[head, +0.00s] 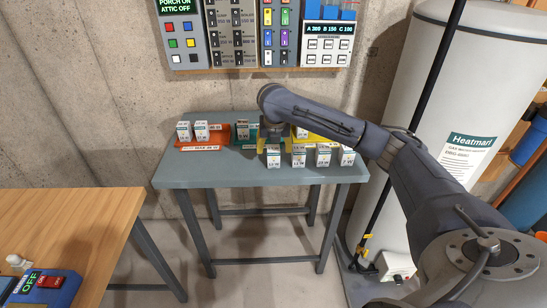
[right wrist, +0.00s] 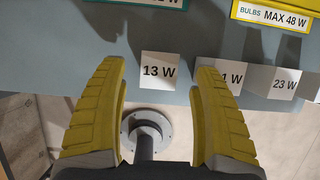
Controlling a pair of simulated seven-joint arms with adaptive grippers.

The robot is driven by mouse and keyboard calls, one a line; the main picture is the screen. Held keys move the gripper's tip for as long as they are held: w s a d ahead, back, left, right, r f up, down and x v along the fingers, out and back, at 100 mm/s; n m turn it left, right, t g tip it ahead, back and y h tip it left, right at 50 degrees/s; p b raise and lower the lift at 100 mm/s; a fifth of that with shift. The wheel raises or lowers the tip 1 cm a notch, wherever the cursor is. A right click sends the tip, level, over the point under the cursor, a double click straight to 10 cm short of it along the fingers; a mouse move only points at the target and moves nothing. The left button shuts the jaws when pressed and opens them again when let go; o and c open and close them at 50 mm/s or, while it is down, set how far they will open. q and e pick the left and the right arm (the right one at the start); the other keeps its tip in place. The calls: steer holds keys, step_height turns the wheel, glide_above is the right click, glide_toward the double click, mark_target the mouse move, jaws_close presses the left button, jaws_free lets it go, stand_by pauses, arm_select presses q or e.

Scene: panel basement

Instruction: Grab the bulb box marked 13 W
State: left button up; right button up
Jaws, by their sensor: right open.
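The white bulb box marked 13 W (right wrist: 160,71) stands at the front edge of the grey table, and its label shows plainly in the right wrist view. In the head view it is the leftmost box (head: 273,160) of the front row. My right gripper (right wrist: 160,78) is open, with its yellow fingers on either side of the 13 W box in the picture; nothing is held. My left gripper is not in view.
The neighbouring box (right wrist: 229,77) is partly covered by my right finger in the wrist view. A box marked 23 W (right wrist: 285,84) stands further right. Red (head: 215,142), teal and yellow trays lie behind on the grey table (head: 200,174). A water heater (head: 440,90) stands at right.

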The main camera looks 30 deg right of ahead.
mark_target(274, 149)
steer(key=shift+x, duration=1.55)
steer(key=c, duration=1.3)
